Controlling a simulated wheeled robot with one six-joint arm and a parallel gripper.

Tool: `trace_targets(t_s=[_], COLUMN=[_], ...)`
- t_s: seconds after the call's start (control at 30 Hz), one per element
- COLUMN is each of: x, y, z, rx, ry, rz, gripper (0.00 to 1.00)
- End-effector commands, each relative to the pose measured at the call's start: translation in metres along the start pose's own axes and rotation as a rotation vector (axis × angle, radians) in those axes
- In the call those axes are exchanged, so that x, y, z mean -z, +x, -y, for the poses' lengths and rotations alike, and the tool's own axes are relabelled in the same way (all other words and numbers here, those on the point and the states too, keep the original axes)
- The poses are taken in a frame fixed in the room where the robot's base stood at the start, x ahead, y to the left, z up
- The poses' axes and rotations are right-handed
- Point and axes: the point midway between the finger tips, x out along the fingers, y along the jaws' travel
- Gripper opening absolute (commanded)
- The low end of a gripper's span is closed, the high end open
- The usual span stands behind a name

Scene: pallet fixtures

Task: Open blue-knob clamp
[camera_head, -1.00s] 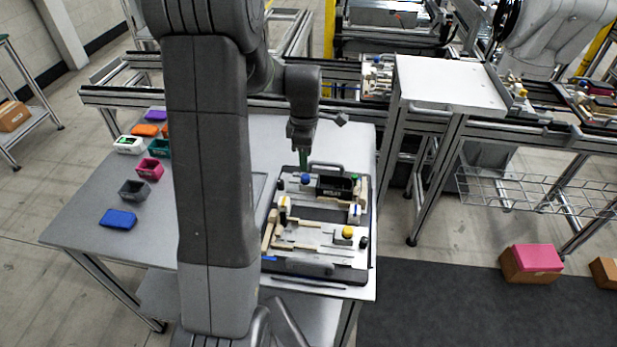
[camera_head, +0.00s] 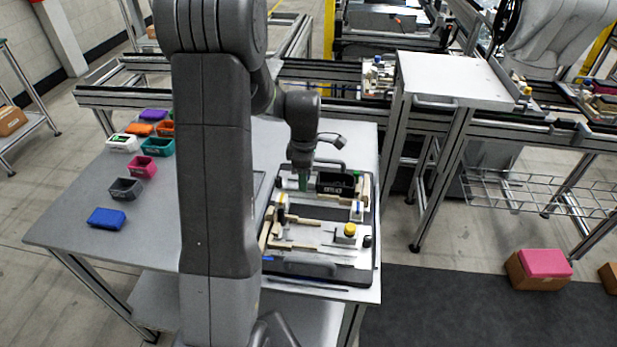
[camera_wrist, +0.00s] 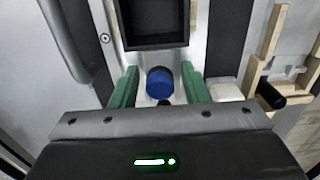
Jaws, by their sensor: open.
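The blue knob (camera_wrist: 159,83) of the clamp shows in the wrist view, between the two green fingers of my gripper (camera_wrist: 160,88). The fingers are open, one on each side of the knob, with gaps between them and it. In the head view my gripper (camera_head: 303,182) points down over the far left part of the pallet fixture (camera_head: 320,268) and hides the blue knob there. The rest of the clamp is mostly hidden below my gripper in the wrist view.
A black bin (camera_head: 336,184) sits on the fixture close beside my gripper; it also shows in the wrist view (camera_wrist: 152,22). A yellow knob (camera_head: 349,230) stands near the front right. Wooden pieces (camera_wrist: 268,60) lie to the right in the wrist view. Coloured bins line the table's left.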

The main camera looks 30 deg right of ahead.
Motion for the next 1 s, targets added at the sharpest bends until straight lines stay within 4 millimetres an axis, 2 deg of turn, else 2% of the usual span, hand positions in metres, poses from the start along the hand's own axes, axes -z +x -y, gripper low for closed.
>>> trace_targets(t_s=[0.03,0.2,0.6,1.0], x=[0.0,0.0,0.001,0.015], y=[0.0,0.0,0.0,0.0], z=[0.0,0.0,0.0,0.0], rx=[0.0,0.0,-0.001,-0.001], ry=[0.0,0.0,0.0,-0.002], rz=[0.0,0.0,0.0,-0.001], gripper=[0.38,0.07,0.07,0.07])
